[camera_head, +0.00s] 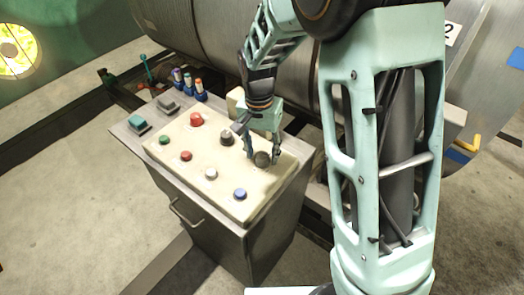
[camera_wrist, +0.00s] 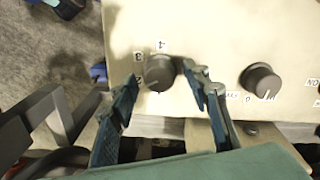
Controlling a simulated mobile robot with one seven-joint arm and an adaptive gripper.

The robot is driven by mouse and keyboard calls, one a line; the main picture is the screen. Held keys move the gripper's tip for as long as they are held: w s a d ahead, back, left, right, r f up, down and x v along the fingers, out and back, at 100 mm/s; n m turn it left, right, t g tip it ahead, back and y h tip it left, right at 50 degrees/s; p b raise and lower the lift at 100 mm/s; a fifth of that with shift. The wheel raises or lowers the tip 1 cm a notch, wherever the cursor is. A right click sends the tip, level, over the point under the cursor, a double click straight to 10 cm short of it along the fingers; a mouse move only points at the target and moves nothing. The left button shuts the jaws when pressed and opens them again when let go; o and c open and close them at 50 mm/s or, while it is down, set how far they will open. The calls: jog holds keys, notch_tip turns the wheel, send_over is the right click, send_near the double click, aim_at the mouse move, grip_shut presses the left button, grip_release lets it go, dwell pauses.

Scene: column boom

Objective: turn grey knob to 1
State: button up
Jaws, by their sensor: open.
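A round dark grey knob (camera_head: 262,158) sits at the right side of the cream top of the control box. My gripper (camera_head: 263,154) points down at it, open, with one finger on each side. In the wrist view this knob (camera_wrist: 160,70) lies between the fingertips of my open gripper (camera_wrist: 161,80); the right finger is very close to its edge, contact unclear.
The panel (camera_head: 225,190) also bears a red mushroom button (camera_head: 196,120) and green, red, white and blue buttons, the blue one (camera_head: 240,194) at the near corner. A large metal cylinder (camera_head: 200,40) lies behind.

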jog(key=shift+c, duration=0.2)
jog(key=c, duration=1.1)
jog(key=shift+n, duration=0.4)
jog(key=n+b, duration=0.1)
jog(key=n, duration=0.4)
jog(key=shift+n, duration=0.3)
jog(key=n, duration=0.5)
jog(key=shift+a+n, duration=0.1)
jog(key=shift+n, duration=0.2)
jog(key=o, duration=1.1)
jog(key=shift+s, duration=0.1)
